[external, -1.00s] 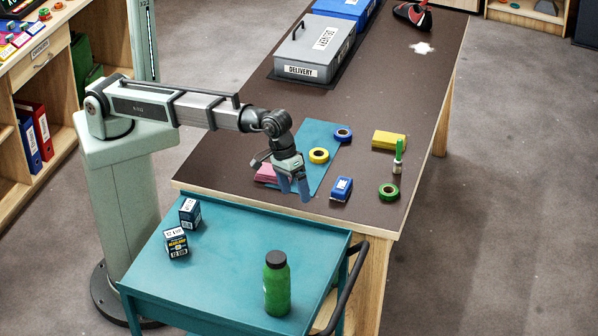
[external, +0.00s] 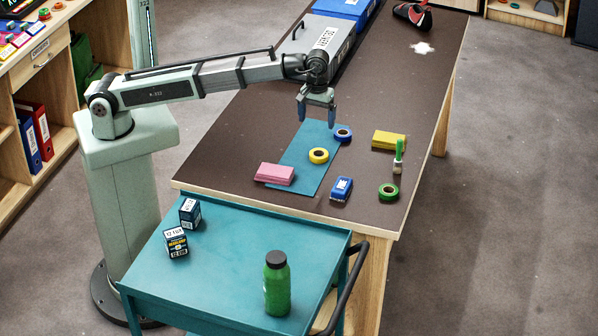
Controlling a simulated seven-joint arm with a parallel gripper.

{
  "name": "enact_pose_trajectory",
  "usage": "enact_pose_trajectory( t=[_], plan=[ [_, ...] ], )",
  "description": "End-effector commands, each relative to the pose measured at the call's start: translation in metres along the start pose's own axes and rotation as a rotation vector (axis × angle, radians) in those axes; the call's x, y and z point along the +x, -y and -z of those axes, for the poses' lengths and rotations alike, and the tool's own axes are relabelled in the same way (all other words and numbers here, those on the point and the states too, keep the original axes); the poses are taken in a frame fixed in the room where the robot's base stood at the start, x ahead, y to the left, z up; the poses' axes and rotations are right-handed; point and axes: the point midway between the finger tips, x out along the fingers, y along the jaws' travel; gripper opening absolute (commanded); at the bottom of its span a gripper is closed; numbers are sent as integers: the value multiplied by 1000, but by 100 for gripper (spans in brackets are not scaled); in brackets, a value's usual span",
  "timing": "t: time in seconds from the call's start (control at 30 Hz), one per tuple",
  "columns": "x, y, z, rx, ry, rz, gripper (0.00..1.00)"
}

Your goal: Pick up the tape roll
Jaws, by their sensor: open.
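Three tape rolls show in the external view. A yellow tape roll (external: 318,156) and a blue tape roll (external: 343,134) are on the teal mat (external: 310,178), the blue one at its right edge. A green tape roll (external: 388,192) lies on the brown table near its front right corner. The frames do not show which roll is meant. My gripper (external: 316,118) is open and empty, pointing down. In the picture it is just left of and above the blue roll, apparently raised over the table.
A pink block (external: 274,173), a blue-and-white box (external: 341,188), a yellow block (external: 389,140) and a green-handled brush (external: 398,157) lie around the mat. A grey delivery box (external: 345,45) stands behind my arm. A teal cart (external: 225,255) with a green bottle (external: 277,284) adjoins the table's front.

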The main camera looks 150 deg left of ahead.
Motion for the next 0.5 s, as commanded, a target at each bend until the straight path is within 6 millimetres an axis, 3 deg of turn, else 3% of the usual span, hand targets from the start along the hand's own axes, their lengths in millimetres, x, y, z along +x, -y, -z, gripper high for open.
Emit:
enact_pose_trajectory(
  t=[0.3,0.5],
  plan=[
    [50,1,-1,2,0,2,93],
    [72,0,0,2,0,0,93]
  ],
)
